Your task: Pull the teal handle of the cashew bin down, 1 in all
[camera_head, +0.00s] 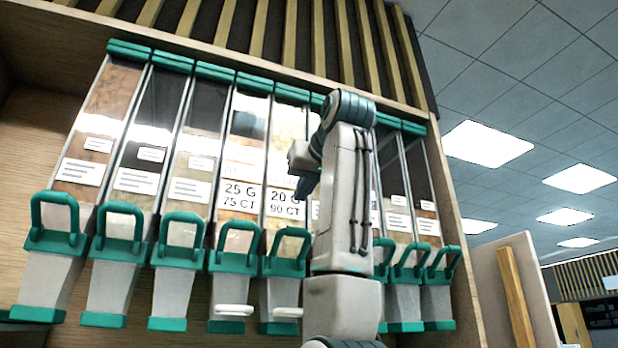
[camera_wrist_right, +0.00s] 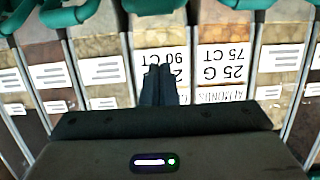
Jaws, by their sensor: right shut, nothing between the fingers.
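A row of tall clear bins has teal handles at the bottom. In the head view one label reads 25 G 75 CT (camera_head: 240,196) and the one to its right reads 20 G 90 CT (camera_head: 286,203). The wrist view, upside down, shows ALMONDS on the 25 G bin (camera_wrist_right: 222,95). I cannot read the word cashew; the name on the 20 G bin is hidden. Its teal handle (camera_head: 288,243) is a raised loop. My right gripper (camera_head: 318,180) is shut and empty, in front of the bins above that handle. In the wrist view its fingers (camera_wrist_right: 159,72) cover part of the 20 G label. My left gripper is out of view.
More bins stand on both sides, with handles such as the far left one (camera_head: 57,215). My right arm hides one or more bins right of the 20 G bin. White spouts (camera_head: 233,310) sit under two bins. A wooden panel (camera_head: 508,290) stands at right.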

